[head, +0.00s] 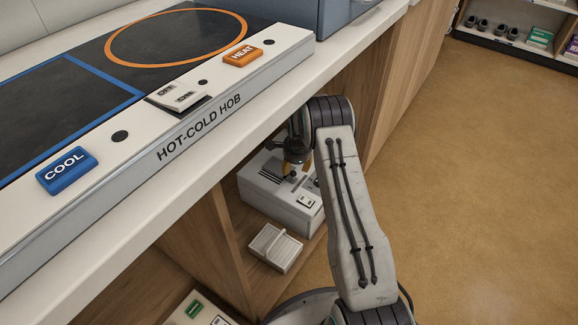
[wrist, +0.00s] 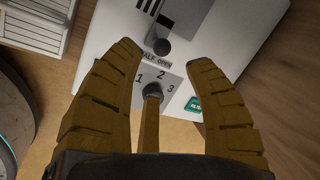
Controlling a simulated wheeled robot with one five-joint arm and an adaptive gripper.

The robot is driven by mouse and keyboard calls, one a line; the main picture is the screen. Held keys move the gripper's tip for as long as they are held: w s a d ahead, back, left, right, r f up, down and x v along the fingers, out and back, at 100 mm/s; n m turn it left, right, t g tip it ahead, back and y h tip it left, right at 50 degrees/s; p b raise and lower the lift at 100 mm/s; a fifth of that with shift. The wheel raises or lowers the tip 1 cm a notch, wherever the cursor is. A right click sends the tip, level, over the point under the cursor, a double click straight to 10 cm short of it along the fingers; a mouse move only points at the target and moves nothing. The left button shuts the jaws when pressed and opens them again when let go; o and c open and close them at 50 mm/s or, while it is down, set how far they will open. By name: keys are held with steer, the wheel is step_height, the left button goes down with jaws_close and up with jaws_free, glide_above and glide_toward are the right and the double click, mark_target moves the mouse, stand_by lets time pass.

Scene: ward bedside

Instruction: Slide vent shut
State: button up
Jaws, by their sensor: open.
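A white box (head: 280,205) sits on the shelf under the counter. Its top carries a vent with dark slots (wrist: 150,8), a grey sliding plate (wrist: 188,22) and a dark round knob (wrist: 162,47). A label by the knob reads "HALF OPEN", and some slots show uncovered. My gripper (wrist: 165,54) is open above the box, two yellow fingers spread to either side of the vent knob. A third finger overlaps a dark dial (wrist: 153,93) marked 1, 2, 3. Whether any finger touches the box I cannot tell. In the head view my gripper (head: 297,165) partly hides the vent.
A white slatted container (head: 275,248) stands beside the box. The hot-cold hob (head: 200,125) and its counter overhang the shelf. Wooden panels (head: 190,225) bound the shelf. A green label or button (wrist: 193,104) is on the box. Open floor (head: 470,180) lies to the right.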

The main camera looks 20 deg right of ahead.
mark_target(293, 173)
steer(key=b+x, duration=0.5)
steer(key=b, duration=0.2)
steer(key=shift+w+f, duration=0.15)
steer(key=shift+b+x, duration=0.55)
steer(key=shift+x, duration=0.45)
steer(key=shift+c, duration=0.2)
jaws_close()
steer(key=shift+a, duration=0.1)
